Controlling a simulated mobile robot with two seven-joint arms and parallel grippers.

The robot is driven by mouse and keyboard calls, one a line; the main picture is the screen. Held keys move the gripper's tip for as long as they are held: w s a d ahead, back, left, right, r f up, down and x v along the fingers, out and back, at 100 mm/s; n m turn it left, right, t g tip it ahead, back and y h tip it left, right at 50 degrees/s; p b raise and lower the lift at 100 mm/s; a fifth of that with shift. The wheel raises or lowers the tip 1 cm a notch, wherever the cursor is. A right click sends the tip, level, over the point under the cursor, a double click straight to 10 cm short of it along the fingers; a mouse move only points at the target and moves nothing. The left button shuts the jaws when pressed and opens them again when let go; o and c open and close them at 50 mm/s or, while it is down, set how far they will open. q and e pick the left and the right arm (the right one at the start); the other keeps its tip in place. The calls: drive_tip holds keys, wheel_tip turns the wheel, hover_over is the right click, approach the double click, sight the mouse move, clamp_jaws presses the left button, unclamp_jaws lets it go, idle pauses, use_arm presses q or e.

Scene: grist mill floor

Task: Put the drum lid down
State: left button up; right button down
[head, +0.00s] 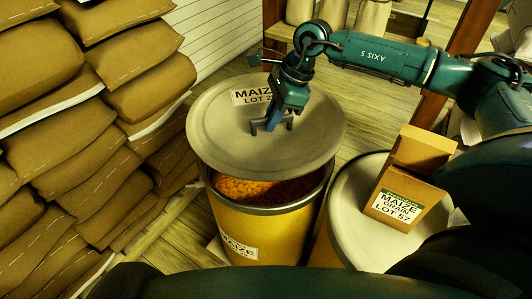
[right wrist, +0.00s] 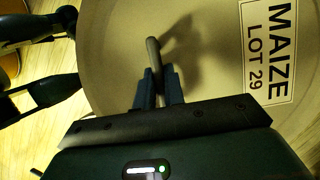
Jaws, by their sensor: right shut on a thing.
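The drum lid (head: 225,135) is a round, pale grey disc with a label reading "MAIZE LOT 29" in the right wrist view (right wrist: 205,60). My right gripper (head: 272,122) is shut on the bar handle (right wrist: 153,52) at the lid's middle, fingers on either side of it. The lid is held above the open yellow drum (head: 285,235), shifted toward its back left. A gap shows at the front, with orange maize and the dark inside of the drum visible. The lid hides the drum's back rim. My left gripper is not in view.
A second drum with a pale lid (head: 345,215) stands close on the right. A cardboard box (head: 405,190) labelled "MAIZE GRAIN LOT 57" sits on it. Stacked brown sacks (head: 60,150) fill the left side. Some wooden floor (head: 185,225) shows between the sacks and the open drum.

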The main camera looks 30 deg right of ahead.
wheel_tip(320, 180, down, 11)
idle(0.5)
drive_tip(key=shift+w+f, duration=0.1)
drive_tip(key=shift+f, duration=0.05)
drive_tip(key=shift+f, duration=0.15)
drive_tip(key=c, duration=1.5)
unclamp_jaws()
drive_tip(key=v, duration=1.2)
drive_tip(key=shift+d, duration=0.1)
